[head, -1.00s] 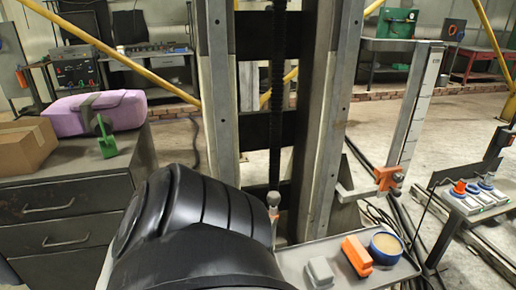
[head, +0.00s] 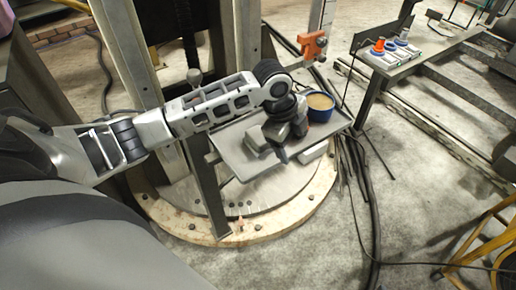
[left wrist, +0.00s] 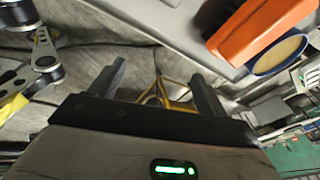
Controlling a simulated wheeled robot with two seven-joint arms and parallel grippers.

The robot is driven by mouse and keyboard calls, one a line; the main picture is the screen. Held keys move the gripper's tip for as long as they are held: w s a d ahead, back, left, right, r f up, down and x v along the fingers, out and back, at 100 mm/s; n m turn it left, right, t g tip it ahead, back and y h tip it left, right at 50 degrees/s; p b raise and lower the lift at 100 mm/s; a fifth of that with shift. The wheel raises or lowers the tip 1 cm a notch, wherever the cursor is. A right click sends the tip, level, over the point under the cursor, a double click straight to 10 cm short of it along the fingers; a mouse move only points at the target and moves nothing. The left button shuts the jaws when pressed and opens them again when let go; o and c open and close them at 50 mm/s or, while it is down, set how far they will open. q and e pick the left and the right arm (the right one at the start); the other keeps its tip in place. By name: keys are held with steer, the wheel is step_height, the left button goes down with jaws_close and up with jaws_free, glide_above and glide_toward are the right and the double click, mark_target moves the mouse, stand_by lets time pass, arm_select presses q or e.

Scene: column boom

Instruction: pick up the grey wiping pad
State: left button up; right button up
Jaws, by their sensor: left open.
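The grey wiping pad (head: 257,138) lies on the metal tray (head: 236,160), partly covered by my left gripper. My left gripper (head: 282,152) is over the tray, just right of the pad in the head view, with its wrist bent down. In the left wrist view its two fingers (left wrist: 158,84) stand apart with nothing between them. I cannot make out the pad in the left wrist view. My right gripper is not in view.
A blue tin (head: 320,107) with tan contents stands at the tray's right end. An orange block (left wrist: 262,28) shows near the tin in the left wrist view; in the head view it is hidden. An orange clamp (head: 312,46) is behind the tray. Cables hang at the right.

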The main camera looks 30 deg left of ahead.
arm_select(q)
steer(key=a+r+m+g+y+b, duration=0.2)
steer(key=a+r+m, duration=0.2)
steer(key=a+r, duration=0.6)
steer(key=b, duration=0.2)
glide_above(259, 135)
steer(key=shift+g, duration=0.3)
steer(key=f, duration=0.9)
steer(key=shift+s+a+f, duration=0.1)
steer(key=shift+s, duration=0.15)
steer(key=shift+w+f, duration=0.2)
steer(key=shift+f, duration=2.95)
steer(key=c, duration=1.1)
